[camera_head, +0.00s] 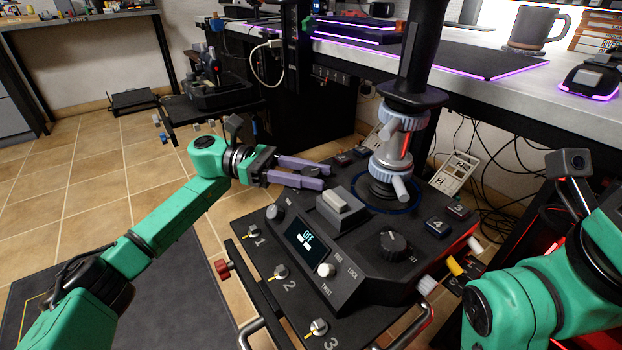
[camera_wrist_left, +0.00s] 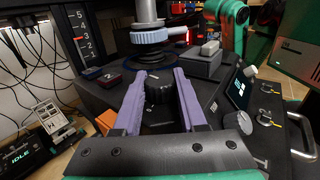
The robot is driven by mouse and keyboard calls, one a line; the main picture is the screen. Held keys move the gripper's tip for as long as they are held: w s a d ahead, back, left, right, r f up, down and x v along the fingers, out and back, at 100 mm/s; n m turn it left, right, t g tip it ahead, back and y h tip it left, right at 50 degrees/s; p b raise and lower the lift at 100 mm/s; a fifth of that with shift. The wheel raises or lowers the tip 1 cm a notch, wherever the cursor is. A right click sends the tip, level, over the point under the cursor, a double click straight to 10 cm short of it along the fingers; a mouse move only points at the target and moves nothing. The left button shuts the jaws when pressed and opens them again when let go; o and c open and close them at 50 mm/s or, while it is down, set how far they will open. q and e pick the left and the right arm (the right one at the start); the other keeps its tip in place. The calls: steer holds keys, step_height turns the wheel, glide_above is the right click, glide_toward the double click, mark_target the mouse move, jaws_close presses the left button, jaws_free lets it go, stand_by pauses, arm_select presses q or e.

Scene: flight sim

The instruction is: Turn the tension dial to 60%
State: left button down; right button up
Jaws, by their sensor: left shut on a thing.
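My left gripper (camera_head: 312,172) reaches over the far left part of the black control console (camera_head: 262,238). Its two purple fingers are shut on a black dial (camera_wrist_left: 159,91), one finger on each side in the left wrist view. In the head view the fingers mostly cover that dial. I cannot read a label or a percentage on it. A small lit display (camera_head: 305,240) stands on the console's raised box, its text too small to read surely. Another large black knob (camera_head: 393,243) sits on the right of the box. My right gripper is not in view; only its green arm shows.
A tall joystick (camera_head: 408,95) with a pale blue-grey collar rises behind the box. A grey block button (camera_head: 342,203) stands near my left fingers. Several toggle switches (camera_head: 281,272) line the front edge. A desk (camera_head: 480,95) is behind; tiled floor lies left.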

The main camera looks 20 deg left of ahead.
mark_target(303, 170)
arm_select(q)
steer(key=shift+m+g+y+b, duration=0.3)
steer(key=shift+m+g+b, duration=0.3)
steer(key=shift+m+g, duration=0.95)
steer(key=shift+n+g, duration=0.25)
steer(key=shift+g, duration=0.2)
steer(key=shift+c, duration=2.3)
jaws_free()
steer(key=shift+a, duration=0.1)
steer(key=p+v, duration=0.1)
steer(key=v, duration=0.4)
steer(key=shift+w+a+r+p, duration=0.1)
steer(key=shift+w+a+p, duration=0.05)
steer(key=shift+a+p, duration=0.2)
steer(key=shift+v, duration=0.8)
